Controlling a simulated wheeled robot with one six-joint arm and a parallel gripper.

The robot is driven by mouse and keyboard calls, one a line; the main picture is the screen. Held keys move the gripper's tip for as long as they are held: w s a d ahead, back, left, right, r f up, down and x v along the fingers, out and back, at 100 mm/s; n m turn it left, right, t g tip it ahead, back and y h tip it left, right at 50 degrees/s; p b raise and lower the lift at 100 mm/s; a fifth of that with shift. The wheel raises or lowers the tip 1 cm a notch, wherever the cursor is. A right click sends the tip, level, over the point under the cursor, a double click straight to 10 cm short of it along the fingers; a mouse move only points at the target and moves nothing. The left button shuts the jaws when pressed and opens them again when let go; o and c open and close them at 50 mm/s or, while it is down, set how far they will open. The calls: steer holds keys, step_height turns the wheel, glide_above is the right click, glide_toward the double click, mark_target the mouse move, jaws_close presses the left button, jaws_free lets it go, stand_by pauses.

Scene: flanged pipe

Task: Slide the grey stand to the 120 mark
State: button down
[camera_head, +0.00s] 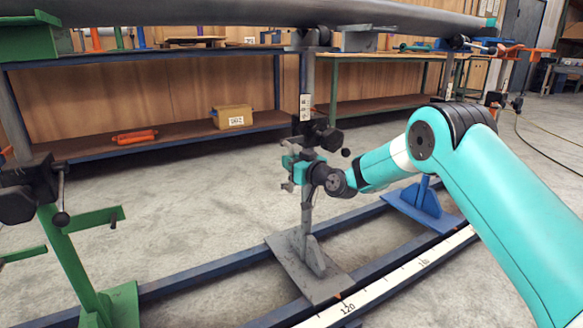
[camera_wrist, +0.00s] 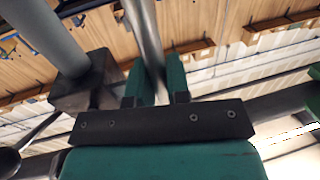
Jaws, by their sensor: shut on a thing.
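The grey stand stands upright on the dark blue rails in the middle of the head view, with a flat base plate (camera_head: 292,268) and a slim post (camera_head: 306,218). My gripper (camera_head: 297,168) is shut on the post, below the black clamp knob (camera_head: 327,138). In the wrist view the post (camera_wrist: 147,35) passes between the two teal fingers of my gripper (camera_wrist: 156,78). The white scale (camera_head: 384,287) runs along the front rail. Its 120 label (camera_head: 347,309) is just in front of the plate's near corner, by a small orange pointer (camera_head: 338,296).
A blue stand (camera_head: 422,205) is on the rails to the right and a green stand (camera_head: 112,300) to the left. A long grey pipe (camera_head: 230,17) runs overhead. Benches with a cardboard box (camera_head: 232,117) are behind. Rail between the grey and green stands is clear.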

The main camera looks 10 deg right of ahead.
steer(key=shift+w+d+r, duration=0.1)
steer(key=shift+w+d, duration=0.15)
steer(key=shift+d, duration=0.2)
steer(key=c, duration=1.1)
jaws_free()
steer(key=p+v, duration=0.2)
steer(key=v, duration=1.5)
steer(key=shift+s, duration=0.2)
steer(key=shift+d, duration=0.1)
